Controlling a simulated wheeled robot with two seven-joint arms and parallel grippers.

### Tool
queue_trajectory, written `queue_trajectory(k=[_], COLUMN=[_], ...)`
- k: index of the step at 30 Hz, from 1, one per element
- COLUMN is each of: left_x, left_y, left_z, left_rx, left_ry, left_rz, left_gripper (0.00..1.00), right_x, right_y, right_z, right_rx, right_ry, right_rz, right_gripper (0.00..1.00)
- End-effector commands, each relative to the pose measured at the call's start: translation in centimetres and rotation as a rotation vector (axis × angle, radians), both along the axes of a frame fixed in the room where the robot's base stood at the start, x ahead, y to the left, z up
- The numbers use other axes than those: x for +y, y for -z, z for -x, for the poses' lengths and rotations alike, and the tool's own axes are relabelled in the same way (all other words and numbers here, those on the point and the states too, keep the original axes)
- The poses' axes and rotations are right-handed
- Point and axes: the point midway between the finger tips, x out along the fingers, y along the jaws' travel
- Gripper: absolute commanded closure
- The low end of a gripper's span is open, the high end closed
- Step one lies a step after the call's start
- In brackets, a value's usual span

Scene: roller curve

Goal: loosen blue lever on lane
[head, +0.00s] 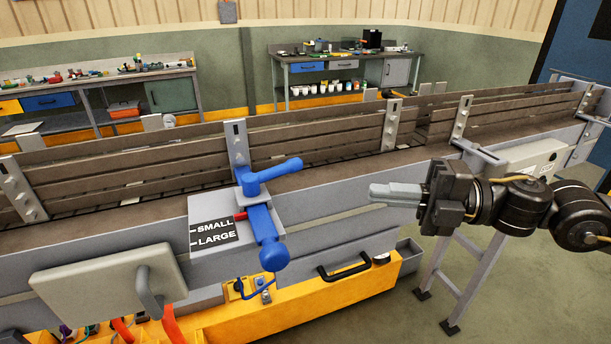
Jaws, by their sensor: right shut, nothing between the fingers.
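The blue lever (270,176) sits on a bracket at the front side of the conveyor lane (140,210). Its upper arm points right and slightly up. Below it, a blue slide (265,232) with a round knob end extends down the front of the plate. A red pointer (240,215) beside it points at the plate marked SMALL and LARGE (213,233), nearer SMALL. My right gripper (372,193) is shut and empty, right of the blue lever and apart from it, with its fingers pointing left. My left gripper is not in view.
A grey panel with a handle (105,285) is at the front left. A yellow base (335,300) with a black handle (343,267) lies below the lane. Brown side rails (320,138) run along the lane. Workbenches (345,70) stand behind. Open floor lies at the lower right.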

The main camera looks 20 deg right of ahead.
Motion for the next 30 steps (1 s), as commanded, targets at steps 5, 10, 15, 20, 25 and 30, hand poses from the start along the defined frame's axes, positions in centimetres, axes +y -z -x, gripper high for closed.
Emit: queue_trajectory(k=[5,10,15,20,25,30], left_x=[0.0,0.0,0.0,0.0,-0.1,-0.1], left_y=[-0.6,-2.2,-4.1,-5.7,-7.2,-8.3], left_z=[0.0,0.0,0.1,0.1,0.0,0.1], left_rx=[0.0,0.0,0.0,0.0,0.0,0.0], left_ry=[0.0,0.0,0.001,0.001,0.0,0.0], left_rz=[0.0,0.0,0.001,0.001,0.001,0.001], left_gripper=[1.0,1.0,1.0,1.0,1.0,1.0], right_x=[0.1,1.1,3.2,5.8,8.8,9.7], right_y=[-0.2,-0.7,-0.8,-0.8,-0.6,-0.3], right_z=[-0.2,-0.8,-1.7,-3.0,-4.4,-6.7], right_rx=[0.0,-0.001,-0.002,0.0,0.001,0.004], right_ry=[0.006,0.01,0.001,0.0,0.001,0.005], right_rz=[-0.007,-0.014,-0.013,-0.011,-0.008,-0.004], right_gripper=[1.0,1.0,1.0,1.0,1.0,1.0])
